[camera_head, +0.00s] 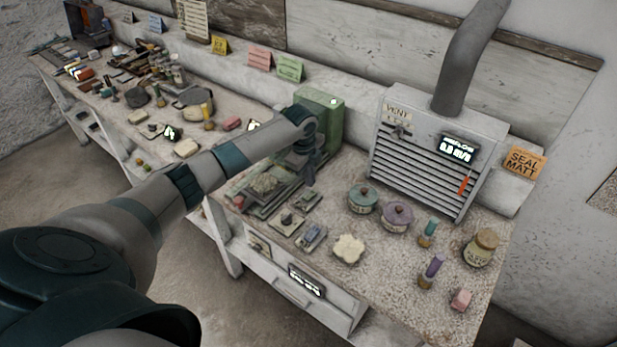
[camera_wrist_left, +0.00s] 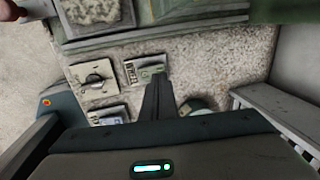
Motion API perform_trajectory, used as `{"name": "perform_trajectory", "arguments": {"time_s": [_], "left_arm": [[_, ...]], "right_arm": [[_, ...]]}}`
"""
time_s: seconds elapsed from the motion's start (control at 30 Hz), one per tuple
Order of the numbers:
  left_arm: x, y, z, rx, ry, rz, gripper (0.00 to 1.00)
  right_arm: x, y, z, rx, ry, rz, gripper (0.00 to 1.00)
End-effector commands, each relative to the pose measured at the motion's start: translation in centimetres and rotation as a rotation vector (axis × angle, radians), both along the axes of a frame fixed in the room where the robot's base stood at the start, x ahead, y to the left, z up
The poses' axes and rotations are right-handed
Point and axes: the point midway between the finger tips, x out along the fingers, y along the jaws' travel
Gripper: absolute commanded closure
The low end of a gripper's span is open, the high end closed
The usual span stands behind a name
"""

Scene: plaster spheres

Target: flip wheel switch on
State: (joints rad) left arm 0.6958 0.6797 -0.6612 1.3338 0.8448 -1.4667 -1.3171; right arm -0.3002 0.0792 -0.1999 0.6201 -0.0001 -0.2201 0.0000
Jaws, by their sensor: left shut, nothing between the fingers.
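Three small switch plates lie on the worktop in front of the green machine (camera_head: 334,122): one with a knob (camera_head: 287,222), one with a blue-grey part (camera_head: 311,236), and one near my fingers (camera_head: 308,201). In the left wrist view the knob plate (camera_wrist_left: 95,76) is at left, the plate near my fingers (camera_wrist_left: 146,69) is beside the tips, and the third (camera_wrist_left: 108,114) is lower. My left gripper (camera_head: 299,179) points down, shut and empty; it also shows in the left wrist view (camera_wrist_left: 158,85). Contact is unclear.
A teal-lidded jar (camera_head: 363,199) and a purple-lidded jar (camera_head: 397,216) stand to the right of the plates. Behind them is a grey vent box (camera_head: 425,170). A green-framed tray (camera_head: 250,205) lies left of the plates.

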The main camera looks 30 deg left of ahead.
Motion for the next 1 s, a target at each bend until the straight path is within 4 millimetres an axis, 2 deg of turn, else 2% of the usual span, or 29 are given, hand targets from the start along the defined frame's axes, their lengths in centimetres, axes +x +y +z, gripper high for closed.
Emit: {"name": "perform_trajectory", "arguments": {"time_s": [0.03,0.1,0.6,0.8,1.0], "left_arm": [[0.0,-0.1,0.8,0.000,0.000,0.000,1.00],[0.3,-0.1,1.1,0.001,-0.004,0.000,1.00],[1.5,-0.1,8.7,0.001,-0.003,-0.001,1.00],[1.6,-0.1,10.0,0.001,-0.001,0.000,1.00],[1.6,-0.1,10.2,0.001,0.000,0.000,1.00]], "right_arm": [[0.0,0.0,0.9,0.000,0.000,0.000,0.24],[0.0,0.0,-0.6,0.000,0.000,0.000,0.24],[0.0,0.0,-3.7,0.000,0.000,0.000,0.24],[0.0,0.0,-4.0,0.000,0.000,0.000,0.24],[0.0,0.0,-4.0,0.000,0.000,0.000,0.24]]}}
